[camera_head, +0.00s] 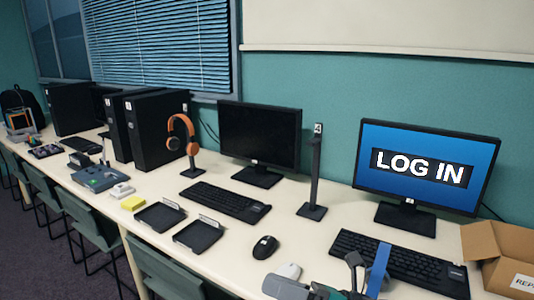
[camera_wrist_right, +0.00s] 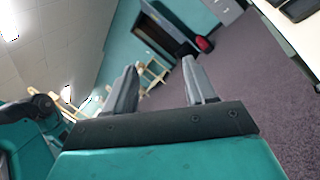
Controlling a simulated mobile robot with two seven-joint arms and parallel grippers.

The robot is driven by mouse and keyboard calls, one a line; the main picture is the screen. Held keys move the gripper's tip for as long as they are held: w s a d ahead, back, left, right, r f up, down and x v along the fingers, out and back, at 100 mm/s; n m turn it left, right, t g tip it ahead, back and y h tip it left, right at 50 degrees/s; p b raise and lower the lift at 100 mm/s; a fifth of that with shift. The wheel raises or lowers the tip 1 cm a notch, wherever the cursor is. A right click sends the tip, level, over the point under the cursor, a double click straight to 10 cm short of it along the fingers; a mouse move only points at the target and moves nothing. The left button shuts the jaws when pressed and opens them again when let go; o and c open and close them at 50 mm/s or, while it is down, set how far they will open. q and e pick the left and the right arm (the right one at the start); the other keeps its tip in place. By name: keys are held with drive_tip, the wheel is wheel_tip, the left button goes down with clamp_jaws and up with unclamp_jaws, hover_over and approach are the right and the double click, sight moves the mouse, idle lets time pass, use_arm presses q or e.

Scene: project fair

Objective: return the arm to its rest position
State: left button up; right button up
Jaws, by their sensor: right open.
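My right gripper (camera_head: 318,281) shows at the bottom edge of the head view, over the front of the table, partly cut off. In the right wrist view its two grey fingers (camera_wrist_right: 160,66) stand apart with nothing between them. The teal gripper body fills the bottom of that view. The fingers point out across the room, with the purple carpet (camera_wrist_right: 245,85) beyond. My left gripper is not in view.
A cardboard box (camera_head: 505,255) stands at the right. Chairs (camera_head: 85,220) line the front.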

drive_tip(key=s+d+f+m+t+h, duration=0.1)
drive_tip(key=d+f+m+t+h, duration=0.4)
drive_tip(key=m, duration=0.8)
drive_tip(key=d+f+m+t+h, duration=0.35)
drive_tip(key=m+t+h, duration=0.25)
drive_tip(key=m, duration=0.7)
drive_tip(key=s+d+f+m+g+h, duration=0.2)
drive_tip(key=s+d+f+m+h, duration=0.1)
drive_tip(key=s+f+m, duration=0.3)
drive_tip(key=s+d+f+m+g+h+p, duration=0.1)
drive_tip(key=s+d+f+m+g+h, duration=0.2)
drive_tip(key=s+f+m, duration=0.4)
drive_tip(key=shift+d+m+g+h, duration=0.3)
drive_tip(key=shift+d+m+h, duration=0.1)
drive_tip(key=shift+d+m, duration=0.1)
drive_tip(key=shift+s+d, duration=0.1)
